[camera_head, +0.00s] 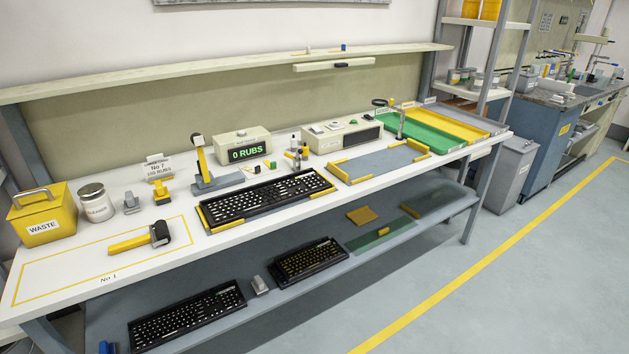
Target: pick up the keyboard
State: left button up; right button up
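A black keyboard (264,198) lies on the white workbench in a grey holder with yellow corner blocks. Two more black keyboards lie on the grey lower shelf: one (187,318) at the front left and one (308,261) farther right, with brownish keys. A small grey object (260,285) sits between these two. Neither of my grippers shows in the head view, so nothing is seen touching any keyboard.
An upright yellow-handled device (201,160) stands behind the bench keyboard. An empty grey holder (378,162) and green tray (424,138) lie right. The floor in front is clear.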

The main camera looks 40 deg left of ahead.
aim_at(245, 202)
jog(key=z, duration=0.15)
jog(key=i, duration=1.55)
jog(key=u, duration=0.55)
jog(key=i, duration=0.85)
jog(key=u, duration=0.75)
